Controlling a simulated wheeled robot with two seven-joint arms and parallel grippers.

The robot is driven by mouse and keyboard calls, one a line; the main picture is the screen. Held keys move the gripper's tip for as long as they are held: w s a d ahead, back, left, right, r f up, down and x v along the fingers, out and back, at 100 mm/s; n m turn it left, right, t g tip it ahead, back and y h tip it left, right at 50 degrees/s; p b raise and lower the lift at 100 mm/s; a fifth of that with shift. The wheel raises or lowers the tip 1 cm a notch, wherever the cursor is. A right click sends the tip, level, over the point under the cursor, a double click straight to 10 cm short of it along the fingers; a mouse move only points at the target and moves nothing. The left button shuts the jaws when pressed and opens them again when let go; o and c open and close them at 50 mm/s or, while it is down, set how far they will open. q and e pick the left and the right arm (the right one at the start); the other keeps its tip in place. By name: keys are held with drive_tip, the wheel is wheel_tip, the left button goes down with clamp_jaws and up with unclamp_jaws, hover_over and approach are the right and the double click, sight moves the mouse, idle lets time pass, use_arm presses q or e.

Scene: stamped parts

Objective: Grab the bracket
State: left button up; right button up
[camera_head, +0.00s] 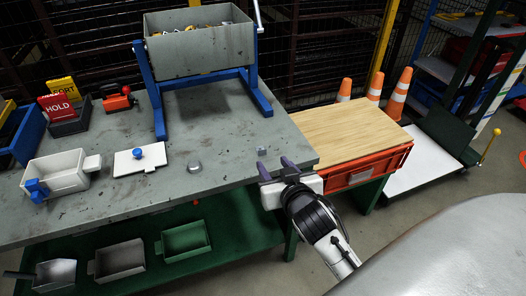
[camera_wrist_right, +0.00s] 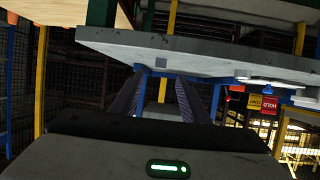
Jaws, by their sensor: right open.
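A small grey metal piece, which looks like the bracket (camera_head: 262,151), lies on the grey workbench (camera_head: 226,172) near its right end. My right gripper (camera_head: 276,167) is at the bench's front right edge, just short of this piece, with its two dark fingers apart and nothing between them. In the right wrist view the fingers (camera_wrist_right: 158,90) show apart and empty, with the bench edge (camera_wrist_right: 200,58) across the top. A rounder metal piece (camera_head: 194,167) lies further left on the bench. My left gripper is not in view.
A grey bin (camera_head: 200,52) of parts stands on a blue frame at the back. A white box (camera_head: 58,176) and a white lid (camera_head: 140,159) with a blue knob sit left. An orange drawer unit (camera_head: 367,164) with a wooden top adjoins the bench's right end.

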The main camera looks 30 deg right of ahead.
sight(263, 151)
drive_tip(key=x, duration=0.9)
drive_tip(key=shift+a, duration=0.1)
clamp_jaws()
